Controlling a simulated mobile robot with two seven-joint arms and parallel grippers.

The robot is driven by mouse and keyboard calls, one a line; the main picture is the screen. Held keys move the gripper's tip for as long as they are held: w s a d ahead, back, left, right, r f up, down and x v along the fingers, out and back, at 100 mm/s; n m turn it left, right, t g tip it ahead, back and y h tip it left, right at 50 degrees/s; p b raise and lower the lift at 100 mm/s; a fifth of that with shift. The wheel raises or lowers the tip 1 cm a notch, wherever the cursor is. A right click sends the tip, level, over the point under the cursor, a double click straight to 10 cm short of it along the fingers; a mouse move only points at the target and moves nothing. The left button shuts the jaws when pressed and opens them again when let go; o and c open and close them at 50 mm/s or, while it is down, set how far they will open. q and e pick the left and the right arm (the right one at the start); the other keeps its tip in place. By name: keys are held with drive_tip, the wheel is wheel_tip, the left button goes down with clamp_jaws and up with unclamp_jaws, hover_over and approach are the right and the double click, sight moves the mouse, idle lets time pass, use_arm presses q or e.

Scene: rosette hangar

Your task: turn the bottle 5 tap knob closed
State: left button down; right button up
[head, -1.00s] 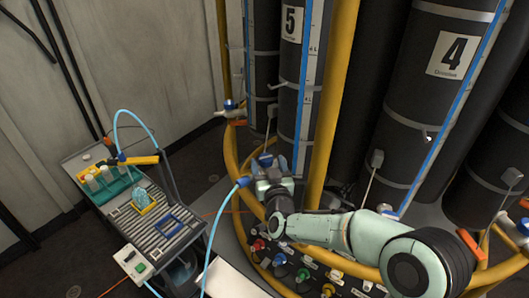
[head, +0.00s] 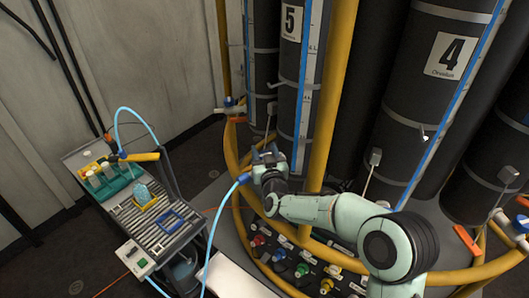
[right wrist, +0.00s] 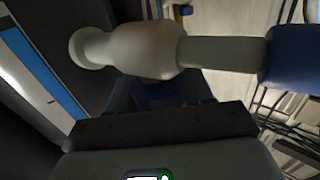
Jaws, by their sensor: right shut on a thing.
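Bottle 5 (head: 290,60) is a tall dark cylinder with a white label 5 and a blue level stripe, upper middle of the head view. My right gripper (head: 268,152) is at its foot, jaws pointing at the tap. In the right wrist view the pale grey tap body (right wrist: 150,50) crosses the top, with a blue fitting (right wrist: 290,55) at its right end. A dark blue knob (right wrist: 160,95) sits under the body, between the jaws, and my right gripper is shut on it. The knob's angle is mostly hidden. My left gripper is out of view.
A yellow tube frame (head: 333,90) runs close beside the gripper. A light blue hose (head: 222,205) hangs left of it. A trolley (head: 190,235) with vials stands at left. Bottle 4 (head: 440,110) is at right. Coloured knobs (head: 279,255) line a panel below.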

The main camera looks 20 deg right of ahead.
drive_tip(key=shift+h, duration=0.3)
drive_tip(key=shift+m+g+h, duration=0.5)
drive_tip(key=shift+m+h, duration=0.5)
drive_tip(key=shift+h, duration=0.2)
drive_tip(key=m+g+h+p, duration=0.1)
drive_tip(key=m+h, duration=0.1)
drive_tip(key=h, duration=0.1)
drive_tip(key=shift+d+g+p, duration=0.15)
drive_tip(key=shift+g+p, duration=0.15)
drive_tip(key=m+g+h, duration=0.1)
drive_tip(key=m+g+h+p, duration=0.2)
drive_tip(key=h, duration=0.1)
drive_tip(key=shift+s+d+m+g, duration=0.25)
drive_tip(key=shift+m+g, duration=0.05)
drive_tip(key=shift+m, duration=0.1)
use_arm(q)
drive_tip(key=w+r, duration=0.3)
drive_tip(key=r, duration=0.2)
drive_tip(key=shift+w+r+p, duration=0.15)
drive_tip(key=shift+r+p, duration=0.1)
drive_tip(key=shift+p, duration=0.15)
use_arm(e)
drive_tip(key=shift+s+d+m+g+h, duration=0.1)
drive_tip(key=shift+d+m+g+h, duration=0.05)
drive_tip(key=shift+m+g+h, duration=0.45)
drive_tip(key=o, duration=1)
drive_tip(key=shift+c, duration=0.2)
